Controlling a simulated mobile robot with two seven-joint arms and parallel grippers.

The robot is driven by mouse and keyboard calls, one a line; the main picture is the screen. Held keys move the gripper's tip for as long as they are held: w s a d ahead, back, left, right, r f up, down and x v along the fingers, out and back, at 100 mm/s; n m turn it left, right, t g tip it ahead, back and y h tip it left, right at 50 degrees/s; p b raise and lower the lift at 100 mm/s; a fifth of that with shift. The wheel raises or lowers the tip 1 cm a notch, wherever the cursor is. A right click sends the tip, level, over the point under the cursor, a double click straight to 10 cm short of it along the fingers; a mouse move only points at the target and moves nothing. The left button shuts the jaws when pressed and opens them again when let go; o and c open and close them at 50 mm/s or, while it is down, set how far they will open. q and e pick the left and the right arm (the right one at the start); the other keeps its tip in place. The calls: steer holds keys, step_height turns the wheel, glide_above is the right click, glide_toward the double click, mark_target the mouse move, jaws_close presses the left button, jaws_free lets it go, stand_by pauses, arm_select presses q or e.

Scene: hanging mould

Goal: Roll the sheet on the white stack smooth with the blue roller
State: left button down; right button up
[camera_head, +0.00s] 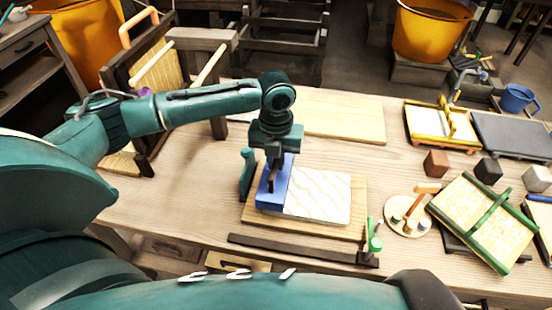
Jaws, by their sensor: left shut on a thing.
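The white stack (318,208) lies on a light wooden board (358,210) in the middle of the table. The sheet (322,186) on top of it is pale with wavy brown lines. The blue roller (274,198) is at the left end of the stack, over the sheet's left part. My left gripper (271,184) points down from above and is shut on the blue roller. Whether the roller presses on the sheet or hovers just over it, I cannot tell. My right gripper is out of view.
A dark bar (290,249) lies in front of the board. A green-handled frame (484,222), a round palette (407,218) and small blocks (436,163) stand to the right. A flat wooden panel (340,115) lies behind. The table's left part is clear.

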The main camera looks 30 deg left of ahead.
arm_select(q)
steer(key=shift+f, duration=0.15)
steer(key=shift+f, duration=0.25)
steer(key=shift+f, duration=0.25)
stand_by(0.3)
steer(key=shift+d, duration=0.1)
